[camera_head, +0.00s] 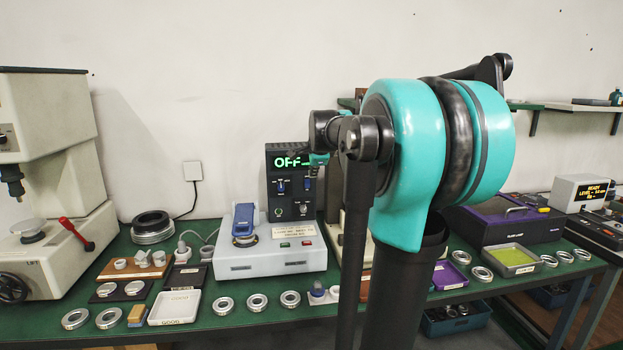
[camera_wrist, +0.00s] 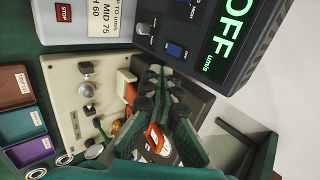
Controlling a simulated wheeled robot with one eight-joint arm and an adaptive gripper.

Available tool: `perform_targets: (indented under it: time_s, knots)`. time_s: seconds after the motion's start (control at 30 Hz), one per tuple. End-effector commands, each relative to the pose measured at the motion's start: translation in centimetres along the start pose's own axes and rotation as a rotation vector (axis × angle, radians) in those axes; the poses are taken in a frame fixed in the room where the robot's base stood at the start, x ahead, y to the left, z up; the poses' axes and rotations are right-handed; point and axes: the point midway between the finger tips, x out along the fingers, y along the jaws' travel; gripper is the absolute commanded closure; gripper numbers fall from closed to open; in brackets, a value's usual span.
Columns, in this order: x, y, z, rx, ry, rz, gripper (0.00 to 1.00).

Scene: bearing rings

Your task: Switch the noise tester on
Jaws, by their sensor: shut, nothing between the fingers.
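The noise tester shows as a dark console (camera_head: 291,196) behind a pale grey base (camera_head: 270,262). Its green display (camera_head: 291,161) reads OFF, and in the wrist view the display (camera_wrist: 232,35) reads OFF with um/s beside it. Below it are blue switches, one of them (camera_wrist: 177,50) clear in the wrist view, and a knob (camera_wrist: 145,30). My gripper (camera_wrist: 162,76) is shut and empty, its tips just below that switch in the picture; contact cannot be told. In the head view my gripper (camera_head: 318,163) is partly hidden at the console's right edge.
A red STOP button (camera_wrist: 63,13) is on the pale base. Rings, trays and a press (camera_head: 50,190) crowd the green bench (camera_head: 225,315).

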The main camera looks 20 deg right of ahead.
Motion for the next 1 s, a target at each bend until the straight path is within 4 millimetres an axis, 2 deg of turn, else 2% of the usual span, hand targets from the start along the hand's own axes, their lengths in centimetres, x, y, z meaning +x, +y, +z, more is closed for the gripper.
perform_targets:
  time_s: [0.13, 0.43, 0.63, 0.87, 1.0]
  knots:
    - [-0.8, 0.0, 0.0, 0.000, 0.000, 0.000, 1.00]
    - [-0.9, 0.0, 0.0, 0.000, 0.000, 0.000, 1.00]
    - [-0.4, 1.4, 0.0, 0.000, 0.000, 0.008, 1.00]
    - [-0.4, 1.3, 0.0, 0.000, 0.000, 0.008, 1.00]
    - [0.2, 1.3, 0.0, 0.000, 0.000, 0.008, 1.00]
